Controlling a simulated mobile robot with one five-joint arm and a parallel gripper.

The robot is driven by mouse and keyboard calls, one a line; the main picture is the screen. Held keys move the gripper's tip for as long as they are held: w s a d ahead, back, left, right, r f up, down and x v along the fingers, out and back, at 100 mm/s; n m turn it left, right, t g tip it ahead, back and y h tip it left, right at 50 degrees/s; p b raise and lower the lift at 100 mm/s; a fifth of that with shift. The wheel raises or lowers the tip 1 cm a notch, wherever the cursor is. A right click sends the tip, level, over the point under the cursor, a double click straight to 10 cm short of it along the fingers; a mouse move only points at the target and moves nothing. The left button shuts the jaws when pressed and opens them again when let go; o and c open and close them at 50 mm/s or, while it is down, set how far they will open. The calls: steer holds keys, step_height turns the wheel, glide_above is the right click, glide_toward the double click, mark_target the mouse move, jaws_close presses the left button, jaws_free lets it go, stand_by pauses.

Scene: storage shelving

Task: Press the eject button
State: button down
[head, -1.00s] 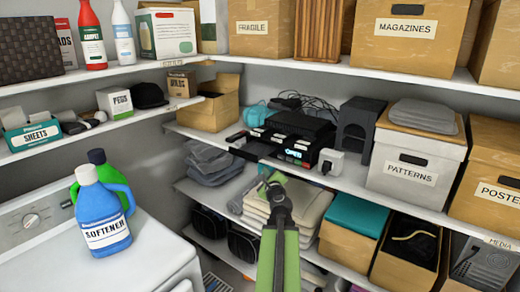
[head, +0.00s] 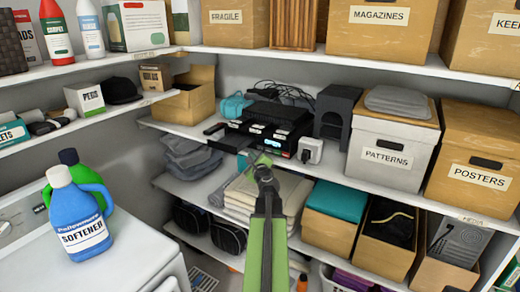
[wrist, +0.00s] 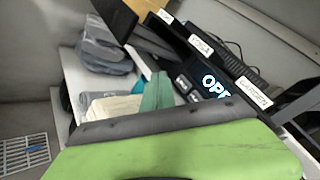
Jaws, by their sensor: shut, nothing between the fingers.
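A black media player (head: 262,140) sits on the middle shelf, with a lit display on its front and white labels along its top. A dark flat tray (head: 214,129) appears to stick out at its left. In the wrist view the player (wrist: 236,65) is tilted; its display (wrist: 213,86) starts with "OP", and small dark buttons (wrist: 184,84) sit beside it. I cannot tell which button is eject. My gripper (head: 254,160) is shut and empty, just in front of the player's front, overlapping its lower edge. Touching cannot be told. My green arm covers the lower wrist view.
A white plug adapter (head: 310,150) stands right of the player, and a dark grey stand (head: 337,108) beyond it. Folded towels (head: 290,196) lie on the shelf below. A patterns box (head: 385,150) is farther right. A softener bottle (head: 72,215) stands on the white washer.

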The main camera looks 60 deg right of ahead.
steer(key=shift+d, duration=1.75)
steer(key=shift+d, duration=0.1)
stand_by(0.5)
steer(key=shift+d, duration=0.3)
steer(key=shift+d, duration=0.4)
stand_by(0.5)
steer(key=shift+a, duration=0.8)
steer(key=shift+a, duration=0.1)
steer(key=a, duration=0.4)
steer(key=shift+a, duration=0.4)
